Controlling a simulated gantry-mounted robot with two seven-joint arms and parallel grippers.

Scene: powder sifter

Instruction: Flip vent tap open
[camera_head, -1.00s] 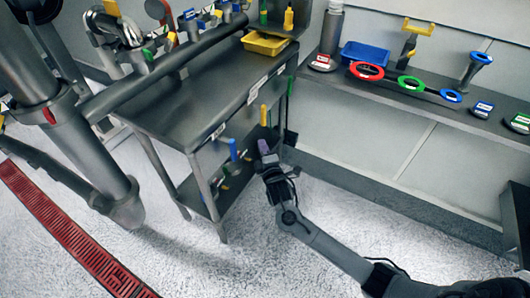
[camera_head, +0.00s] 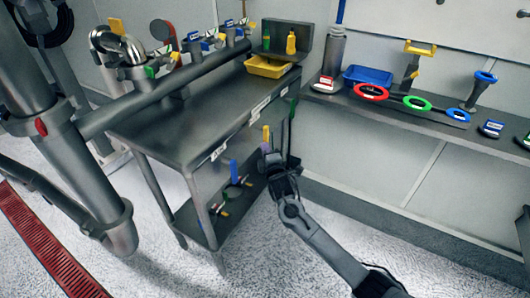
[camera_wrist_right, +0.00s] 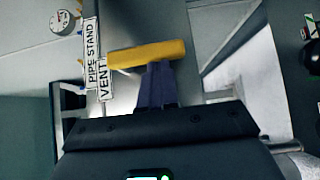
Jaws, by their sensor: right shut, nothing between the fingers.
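The vent tap's yellow handle (camera_wrist_right: 148,54) lies roughly level across the right wrist view, beside the white VENT label (camera_wrist_right: 103,80). In the head view the yellow handle (camera_head: 266,134) stands upright at the table's front edge. My right gripper (camera_head: 266,149) is just below it there. In the wrist view my right gripper (camera_wrist_right: 157,70) is shut with nothing between its purple fingers. The fingertips reach the handle's lower edge; whether they touch it I cannot tell. The tap body is hidden. My left gripper is not in view.
The grey metal table (camera_head: 190,115) carries a pipe with several taps and a yellow tray (camera_head: 268,66). A blue handle (camera_head: 233,171) hangs nearby, left of my gripper. A wall shelf (camera_head: 340,97) at right holds a blue bin (camera_head: 368,77) and coloured rings. The floor in front is clear.

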